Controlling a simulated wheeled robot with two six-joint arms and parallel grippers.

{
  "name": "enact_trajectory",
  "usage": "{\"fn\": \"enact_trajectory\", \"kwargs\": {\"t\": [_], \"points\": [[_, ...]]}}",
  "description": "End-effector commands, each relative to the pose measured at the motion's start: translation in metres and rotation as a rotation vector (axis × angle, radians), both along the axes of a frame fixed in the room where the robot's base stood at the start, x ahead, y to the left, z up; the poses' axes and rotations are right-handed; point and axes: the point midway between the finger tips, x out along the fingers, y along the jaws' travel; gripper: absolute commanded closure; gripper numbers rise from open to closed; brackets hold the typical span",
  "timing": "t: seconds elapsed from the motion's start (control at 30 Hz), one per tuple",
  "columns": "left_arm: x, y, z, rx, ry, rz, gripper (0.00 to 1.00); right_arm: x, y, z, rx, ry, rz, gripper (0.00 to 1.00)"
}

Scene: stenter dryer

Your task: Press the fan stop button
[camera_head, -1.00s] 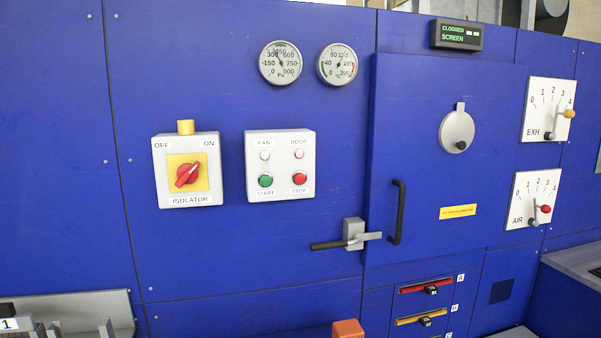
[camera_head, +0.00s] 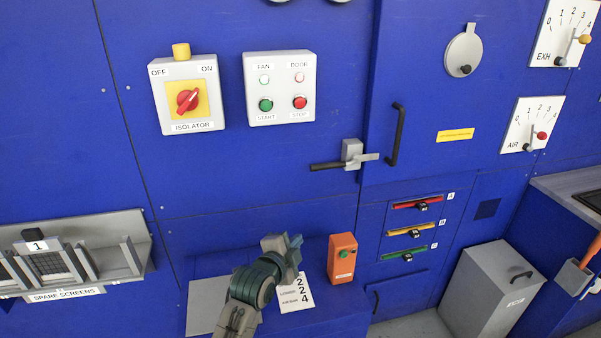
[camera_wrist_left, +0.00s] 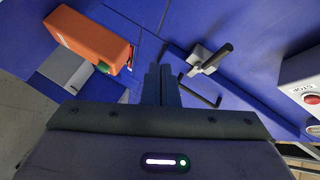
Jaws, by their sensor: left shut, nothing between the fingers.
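The red STOP button (camera_head: 299,102) is at the lower right of the light grey FAN/DOOR box (camera_head: 280,60) on the blue panel. The green START button (camera_head: 265,105) is to its left. A pale green FAN lamp (camera_head: 264,79) and a pale pink DOOR lamp (camera_head: 299,77) sit above. The STOP button also shows at the right edge of the left wrist view (camera_wrist_left: 312,99). My left gripper (camera_head: 294,243) is below the box, apart from it, above the low ledge. Its fingers are together and empty in the left wrist view (camera_wrist_left: 161,84). My right gripper is not seen.
The isolator box (camera_head: 188,100) is left of the button box. A latch handle (camera_head: 345,158) and the door handle (camera_head: 396,135) stick out at the right. An orange box (camera_head: 342,258) with a green button stands beside my left gripper. Spare screens (camera_head: 60,262) are at the lower left.

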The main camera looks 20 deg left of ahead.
Motion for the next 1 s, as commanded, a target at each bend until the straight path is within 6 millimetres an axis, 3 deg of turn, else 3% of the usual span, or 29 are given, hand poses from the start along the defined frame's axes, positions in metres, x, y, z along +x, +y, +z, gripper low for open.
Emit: {"fn": "enact_trajectory", "kwargs": {"t": [0.03,0.2,0.3,0.43,0.6,1.0], "points": [[0.015,-0.003,0.037,0.067,-0.090,-0.020,1.00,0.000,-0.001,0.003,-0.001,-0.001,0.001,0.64],[0.046,-0.010,0.149,0.333,-0.374,-0.042,1.00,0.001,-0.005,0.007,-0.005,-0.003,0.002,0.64],[0.053,-0.013,0.204,0.469,-0.509,-0.024,1.00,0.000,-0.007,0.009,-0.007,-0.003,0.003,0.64],[0.054,-0.015,0.255,0.599,-0.632,0.012,1.00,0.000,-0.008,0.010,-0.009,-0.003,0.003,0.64],[0.053,-0.016,0.285,0.679,-0.701,0.042,1.00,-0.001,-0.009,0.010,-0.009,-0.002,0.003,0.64],[0.053,-0.016,0.287,0.689,-0.707,0.045,1.00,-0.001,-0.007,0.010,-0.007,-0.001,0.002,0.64]]}}
